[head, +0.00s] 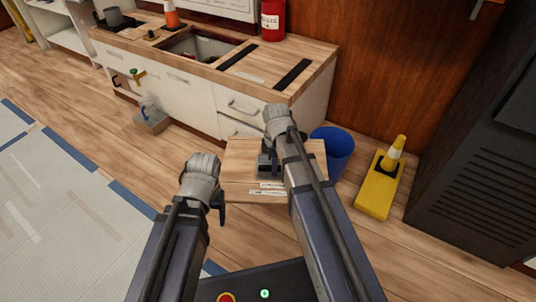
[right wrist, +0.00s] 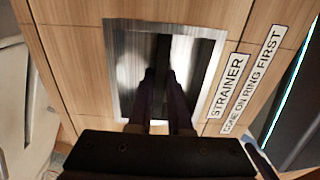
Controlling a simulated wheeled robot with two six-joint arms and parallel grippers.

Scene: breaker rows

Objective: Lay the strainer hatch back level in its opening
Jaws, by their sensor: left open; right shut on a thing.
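The strainer housing is a low light-wood box (head: 240,160) on the floor, with two white labels on it. In the right wrist view its metal-rimmed opening (right wrist: 118,60) lies beside the labels "STRAINER" (right wrist: 227,86) and "CONE ON RING FIRST". The strainer hatch (right wrist: 133,65) shows as a shiny grey surface with dark bands inside the rim; its tilt is hard to tell. My right gripper (right wrist: 163,72) is over the opening and shut on the hatch; the gripped part is mostly hidden between the fingers. My left gripper (head: 221,205) is open and empty, left of the box.
A blue bin (head: 333,152) stands close right of the box. A wood-topped counter (head: 200,65) stands behind, a dark louvred cabinet (head: 470,140) at right.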

